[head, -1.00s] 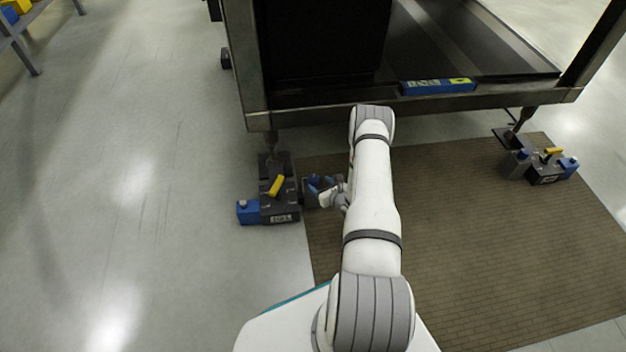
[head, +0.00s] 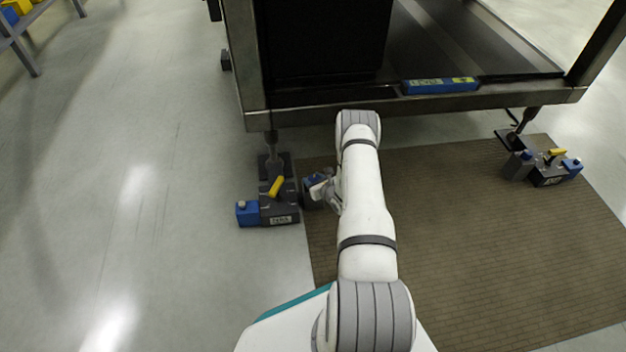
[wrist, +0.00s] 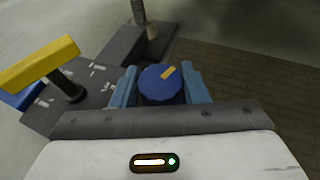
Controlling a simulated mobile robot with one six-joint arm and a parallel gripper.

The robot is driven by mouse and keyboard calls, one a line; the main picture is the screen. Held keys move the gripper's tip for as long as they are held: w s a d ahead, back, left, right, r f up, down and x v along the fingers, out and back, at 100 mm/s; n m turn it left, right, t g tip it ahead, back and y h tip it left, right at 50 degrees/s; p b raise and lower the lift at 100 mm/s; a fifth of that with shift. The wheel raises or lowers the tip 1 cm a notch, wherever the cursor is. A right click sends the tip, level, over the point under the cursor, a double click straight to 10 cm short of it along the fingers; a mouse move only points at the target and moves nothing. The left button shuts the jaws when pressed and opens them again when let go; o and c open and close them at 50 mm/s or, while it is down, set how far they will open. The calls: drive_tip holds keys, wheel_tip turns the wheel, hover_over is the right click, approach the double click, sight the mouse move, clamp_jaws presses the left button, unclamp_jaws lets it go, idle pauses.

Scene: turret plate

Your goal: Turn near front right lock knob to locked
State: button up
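The lock knob (wrist: 160,85) is a round blue knob with an orange pointer mark, which points up and right in the wrist view. It sits on the right side of the dark jack unit (head: 280,208), under the leg at the left corner of the frame. My gripper (wrist: 160,80) has its two blue fingers on either side of the knob. Narrow gaps seem to show between fingers and knob, so it looks open around it. In the head view my gripper (head: 322,188) largely hides the knob.
A yellow lever (head: 276,186) and a blue block (head: 248,213) are on the same unit, left of my gripper. A threaded leg (wrist: 139,12) rises behind the knob. A similar unit (head: 540,166) stands at the right leg. A brown mat (head: 470,230) lies open to the right.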

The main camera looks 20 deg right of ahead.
drive_tip(key=shift+a, duration=0.1)
drive_tip(key=c, duration=0.5)
drive_tip(key=shift+f+y, duration=0.1)
drive_tip(key=shift+y, duration=0.2)
drive_tip(key=shift+n+b, duration=0.4)
drive_tip(key=shift+b, duration=0.05)
drive_tip(key=n+y+b, duration=0.1)
drive_tip(key=y, duration=0.1)
drive_tip(key=n+g+y+b, duration=0.1)
drive_tip(key=n, duration=0.1)
drive_tip(key=shift+d+y, duration=0.2)
drive_tip(key=shift+y, duration=0.2)
drive_tip(key=n+g+y, duration=0.3)
drive_tip(key=n+y, duration=0.1)
drive_tip(key=shift+n, duration=0.3)
drive_tip(key=shift+a+n+g+y, duration=0.1)
drive_tip(key=shift+n+g+y, duration=0.6)
drive_tip(key=shift+n+g, duration=0.65)
drive_tip(key=shift+a+n+g+y, duration=0.1)
drive_tip(key=shift+n+g+y, duration=0.6)
drive_tip(key=shift+n+g, duration=0.65)
drive_tip(key=shift+g, duration=0.3)
